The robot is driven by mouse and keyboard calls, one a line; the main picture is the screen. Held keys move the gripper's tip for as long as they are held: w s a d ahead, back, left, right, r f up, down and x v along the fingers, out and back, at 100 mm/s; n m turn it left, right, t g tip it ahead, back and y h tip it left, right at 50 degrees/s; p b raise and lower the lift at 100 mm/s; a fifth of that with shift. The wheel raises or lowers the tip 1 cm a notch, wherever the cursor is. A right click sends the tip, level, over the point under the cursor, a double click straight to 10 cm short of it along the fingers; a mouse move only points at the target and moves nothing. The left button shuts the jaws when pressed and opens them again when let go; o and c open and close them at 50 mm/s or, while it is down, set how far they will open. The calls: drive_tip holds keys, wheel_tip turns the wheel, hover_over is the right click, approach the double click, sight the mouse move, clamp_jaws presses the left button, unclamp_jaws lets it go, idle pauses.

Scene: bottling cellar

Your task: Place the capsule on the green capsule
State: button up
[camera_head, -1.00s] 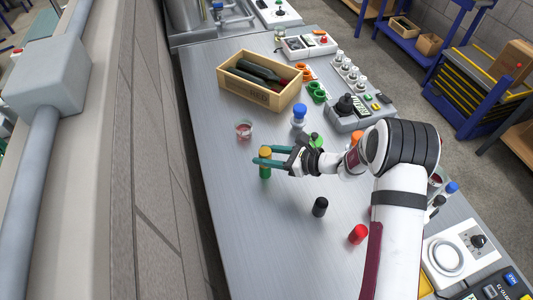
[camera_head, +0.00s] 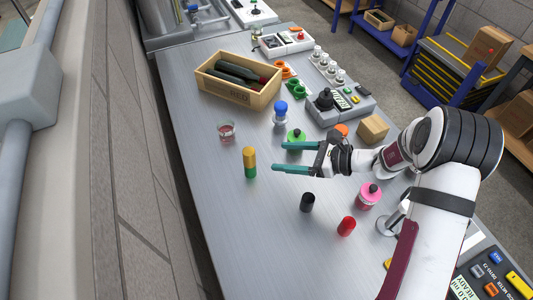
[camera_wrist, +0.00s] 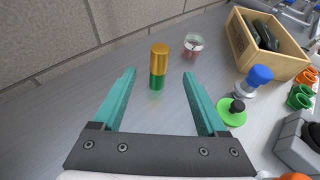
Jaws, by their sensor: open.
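A gold capsule (camera_head: 249,154) stands upright on top of the green capsule (camera_head: 250,172), end to end, on the grey bench. The wrist view also shows the gold capsule (camera_wrist: 160,52) above the green one (camera_wrist: 157,82), with little or no visible offset. My gripper (camera_head: 280,157) is open and empty, to the right of the stack in the head view. Its teal fingertips are apart from both capsules. In the wrist view the stack shows between and beyond the fingers.
A black capsule (camera_head: 307,203) and a red capsule (camera_head: 346,226) stand nearer the front. A glass cup (camera_head: 227,131), a blue-topped bottle (camera_head: 280,113) and a green disc with a black knob (camera_head: 297,137) are close by. A wooden crate (camera_head: 237,92) holds bottles. The bench left of the front capsules is clear.

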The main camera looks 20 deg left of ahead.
drive_tip(key=s+d+r+n+g+h, duration=0.2)
drive_tip(key=s+d+r+n+h, duration=0.35)
drive_tip(key=s+r, duration=0.65)
drive_tip(key=s+d+f+n+t+h, duration=0.1)
drive_tip(key=s+d+n+h, duration=0.5)
drive_tip(key=s+d, duration=0.7)
drive_tip(key=shift+s+n+t, duration=0.4)
drive_tip(key=shift+s+n, duration=0.05)
drive_tip(key=shift+s, duration=0.45)
